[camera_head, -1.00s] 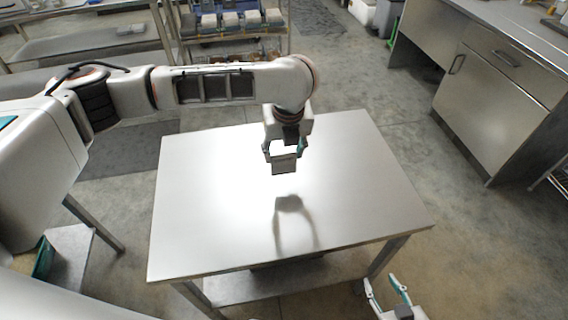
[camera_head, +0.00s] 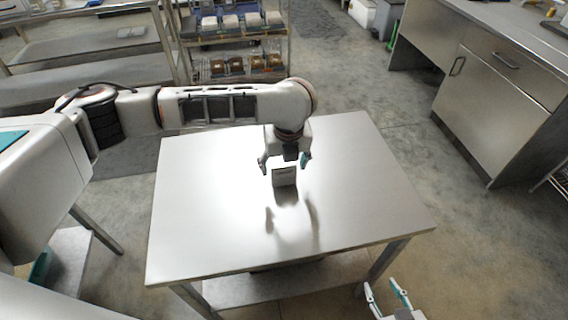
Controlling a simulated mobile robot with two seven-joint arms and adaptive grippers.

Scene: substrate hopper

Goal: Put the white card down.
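The white card (camera_head: 285,178) looks like a small pale block with a shaded front. It is on the bare steel table (camera_head: 205,225), its shadow meeting its lower edge. My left gripper (camera_head: 284,161) is just above and around it, with its fingers spread to either side and gaps showing between them and the card. My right gripper (camera_head: 386,290) is open and empty at the bottom of the view, beyond the table's front right corner.
The rest of the tabletop is clear. A rack (camera_head: 233,44) with several trays and blocks stands behind the table. A steel cabinet (camera_head: 490,100) is at the right, with open floor between it and the table.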

